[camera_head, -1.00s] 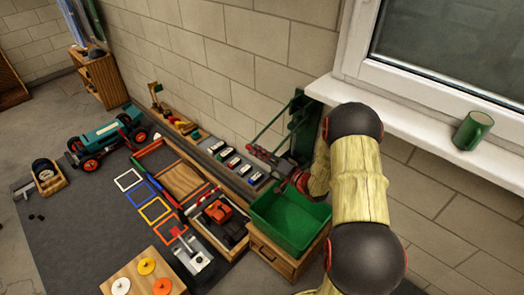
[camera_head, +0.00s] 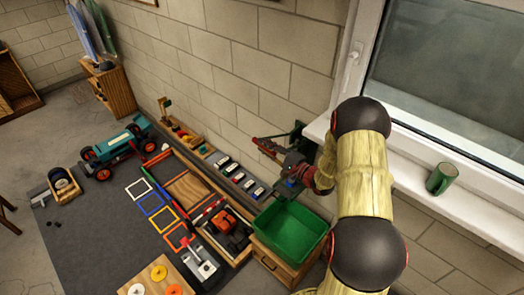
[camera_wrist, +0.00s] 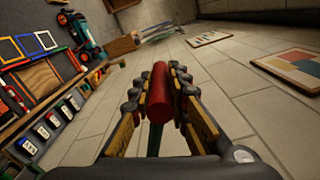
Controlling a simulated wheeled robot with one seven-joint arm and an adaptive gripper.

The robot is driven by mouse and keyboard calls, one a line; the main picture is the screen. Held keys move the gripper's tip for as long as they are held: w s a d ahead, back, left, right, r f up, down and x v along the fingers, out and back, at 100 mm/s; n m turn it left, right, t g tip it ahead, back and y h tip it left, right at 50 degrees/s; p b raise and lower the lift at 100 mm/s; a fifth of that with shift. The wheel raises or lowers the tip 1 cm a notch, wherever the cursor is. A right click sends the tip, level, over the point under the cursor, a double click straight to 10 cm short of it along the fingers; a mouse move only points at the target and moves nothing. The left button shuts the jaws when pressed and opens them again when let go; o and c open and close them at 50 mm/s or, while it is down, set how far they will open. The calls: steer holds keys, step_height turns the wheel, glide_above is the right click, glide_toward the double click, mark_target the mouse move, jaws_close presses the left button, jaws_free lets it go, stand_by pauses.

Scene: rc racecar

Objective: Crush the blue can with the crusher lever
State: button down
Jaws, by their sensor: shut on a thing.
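In the wrist view my gripper (camera_wrist: 159,80) is shut around a red cylindrical grip (camera_wrist: 159,98), the crusher lever's handle, with a finger on each side. In the head view my gripper (camera_head: 272,149) is by the wall above the green bin, at the end of the green lever bar (camera_head: 283,132). The green crusher frame (camera_head: 299,130) is on the wall side, partly hidden by my arm. A small blue patch (camera_head: 291,182) shows just under my wrist. I cannot tell whether it is the blue can. The crusher's jaws are hidden.
A green bin (camera_head: 290,232) stands on a wooden cabinet (camera_head: 272,262) below the gripper. A teal racecar (camera_head: 115,146) stands farther left.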

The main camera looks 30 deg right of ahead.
steer(key=w+d+r+m+p, duration=0.1)
steer(key=d+r+p, duration=0.3)
steer(key=r, duration=0.3)
steer(key=shift+w+d+m+p, duration=0.3)
steer(key=shift+w+d+m, duration=0.05)
steer(key=shift+m, duration=0.05)
steer(key=c, duration=1.7)
jaws_free()
steer(key=shift+f, duration=0.15)
steer(key=shift+s, duration=0.1)
